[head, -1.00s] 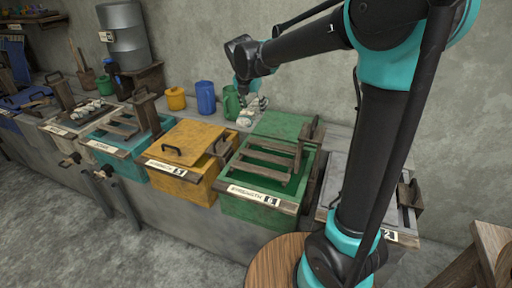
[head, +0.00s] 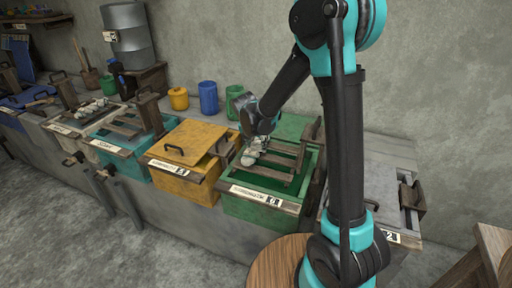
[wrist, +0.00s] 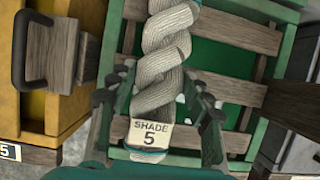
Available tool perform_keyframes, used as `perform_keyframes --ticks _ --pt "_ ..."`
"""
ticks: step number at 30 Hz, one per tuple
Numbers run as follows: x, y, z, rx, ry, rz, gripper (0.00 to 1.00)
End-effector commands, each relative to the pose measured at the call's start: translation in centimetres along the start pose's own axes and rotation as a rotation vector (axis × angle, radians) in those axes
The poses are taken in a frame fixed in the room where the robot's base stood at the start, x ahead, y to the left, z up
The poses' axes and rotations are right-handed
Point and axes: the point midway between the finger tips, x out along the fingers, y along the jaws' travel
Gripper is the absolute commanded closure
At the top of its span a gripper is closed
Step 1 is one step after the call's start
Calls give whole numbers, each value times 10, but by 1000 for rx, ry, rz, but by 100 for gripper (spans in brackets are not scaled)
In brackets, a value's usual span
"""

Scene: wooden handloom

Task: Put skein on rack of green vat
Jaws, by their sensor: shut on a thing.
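A twisted off-white skein (wrist: 165,55) with a tag reading "SHADE 5" (wrist: 150,134) fills the middle of the wrist view. My gripper (wrist: 158,110) is shut on the skein near its tagged end, one finger on each side. In the head view my gripper (head: 254,145) holds the skein (head: 250,157) over the left part of the green vat's wooden rack (head: 272,162). The green vat (head: 262,208) is open, with its slatted rack across the top. The wrist view shows the rack slats (wrist: 230,88) behind the skein; I cannot tell whether they touch.
A closed yellow vat (head: 183,178) stands left of the green vat, and a grey-lidded vat (head: 385,185) stands right. Yellow, blue and green (head: 233,106) mugs stand on the ledge behind. Light skeins (head: 92,108) lie on a vat farther left.

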Motion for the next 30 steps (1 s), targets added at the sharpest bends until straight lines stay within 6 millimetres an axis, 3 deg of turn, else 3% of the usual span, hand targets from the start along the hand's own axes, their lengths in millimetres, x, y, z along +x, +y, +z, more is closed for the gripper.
perform_keyframes --ticks 13,14,18,30 --pt "10 0 -4 0 0 0 84" --pt "9 0 -4 0 0 0 47" --pt "9 0 -4 0 0 0 30" --pt "4 0 -3 0 0 0 30"
